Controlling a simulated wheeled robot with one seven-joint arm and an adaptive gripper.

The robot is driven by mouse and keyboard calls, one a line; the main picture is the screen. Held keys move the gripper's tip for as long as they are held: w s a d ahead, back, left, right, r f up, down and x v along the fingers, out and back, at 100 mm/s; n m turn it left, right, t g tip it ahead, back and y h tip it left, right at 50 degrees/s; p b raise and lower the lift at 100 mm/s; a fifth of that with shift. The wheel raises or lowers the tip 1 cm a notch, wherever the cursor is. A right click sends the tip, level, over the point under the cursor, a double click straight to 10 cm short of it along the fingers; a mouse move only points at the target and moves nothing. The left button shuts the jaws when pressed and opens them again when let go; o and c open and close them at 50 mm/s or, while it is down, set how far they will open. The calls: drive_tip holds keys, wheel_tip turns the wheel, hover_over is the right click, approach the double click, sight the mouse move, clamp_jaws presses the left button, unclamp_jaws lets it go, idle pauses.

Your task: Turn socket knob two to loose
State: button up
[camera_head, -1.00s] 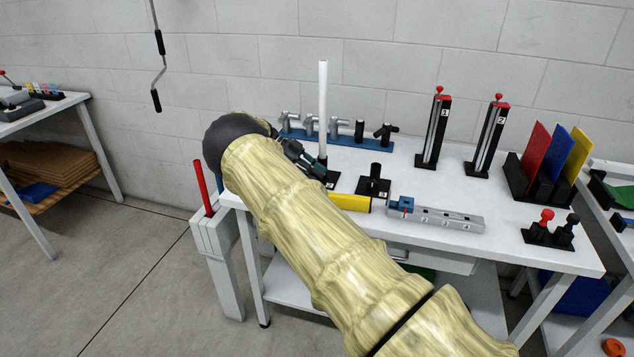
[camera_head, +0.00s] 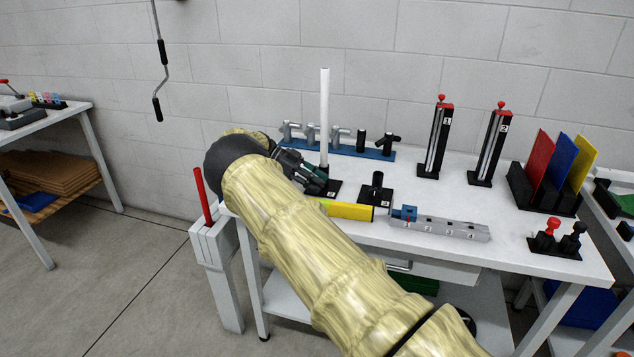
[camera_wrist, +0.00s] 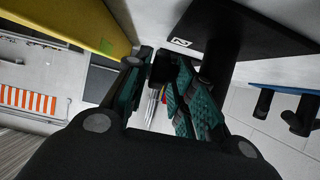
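A dark piece, perhaps the knob, shows near the fingertips; contact cannot be told.
The white rod (camera_head: 325,120) stands close behind my gripper. A yellow bar (camera_head: 348,211) lies along the front side. A grey block with holes (camera_head: 450,228) is to the right. A blue rack (camera_head: 350,150) with metal and black fittings is behind.

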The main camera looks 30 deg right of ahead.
wheel_tip(320, 180, up, 10)
drive_tip(key=shift+f, duration=0.1)
idle(0.7)
idle(0.4)
